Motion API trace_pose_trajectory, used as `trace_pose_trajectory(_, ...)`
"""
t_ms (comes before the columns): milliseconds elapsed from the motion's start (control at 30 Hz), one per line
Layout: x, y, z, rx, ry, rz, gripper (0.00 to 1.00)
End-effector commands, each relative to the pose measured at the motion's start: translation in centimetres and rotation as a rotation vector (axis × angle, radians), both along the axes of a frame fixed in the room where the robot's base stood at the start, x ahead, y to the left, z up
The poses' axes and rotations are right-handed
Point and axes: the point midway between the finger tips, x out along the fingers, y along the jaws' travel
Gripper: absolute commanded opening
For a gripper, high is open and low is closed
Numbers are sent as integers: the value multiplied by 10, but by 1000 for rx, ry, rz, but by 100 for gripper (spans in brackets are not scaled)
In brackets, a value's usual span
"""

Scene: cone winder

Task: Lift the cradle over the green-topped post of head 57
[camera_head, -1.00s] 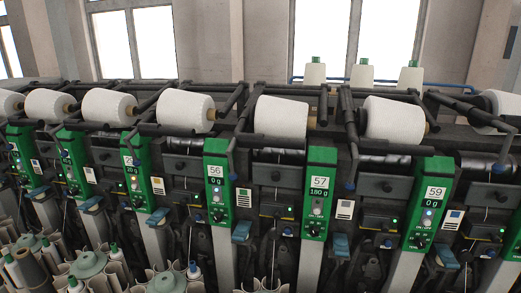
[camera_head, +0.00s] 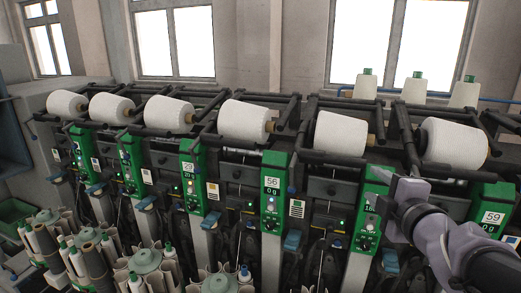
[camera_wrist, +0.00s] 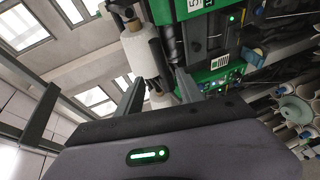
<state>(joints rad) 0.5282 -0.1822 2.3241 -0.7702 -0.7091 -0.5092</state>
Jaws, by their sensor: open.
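The green-topped post of head 57 (camera_head: 370,215) stands right of the post marked 56 (camera_head: 273,192) in the head view; my gripper hides its number. My gripper (camera_head: 392,182) is open, in front of this post's upper part.
More white cones on dark arms line the machine to the left. Bobbin holders (camera_head: 145,262) stand low at left front. Several green-topped cones (camera_head: 415,90) stand on top at the back.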

Motion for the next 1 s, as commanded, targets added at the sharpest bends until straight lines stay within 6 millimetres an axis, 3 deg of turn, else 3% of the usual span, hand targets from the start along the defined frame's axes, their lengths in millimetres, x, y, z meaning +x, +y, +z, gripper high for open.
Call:
trace_pose_trajectory(167,19,4,-5,-51,-8,48,44)
trace_pose_trajectory(500,117,4,-20,-46,-9,46,44)
trace_pose_trajectory(633,147,4,-24,-46,-9,45,44)
trace_pose_trajectory(800,169,4,-26,-45,-8,44,44)
trace_pose_trajectory(1000,175,4,-26,-46,-9,43,44)
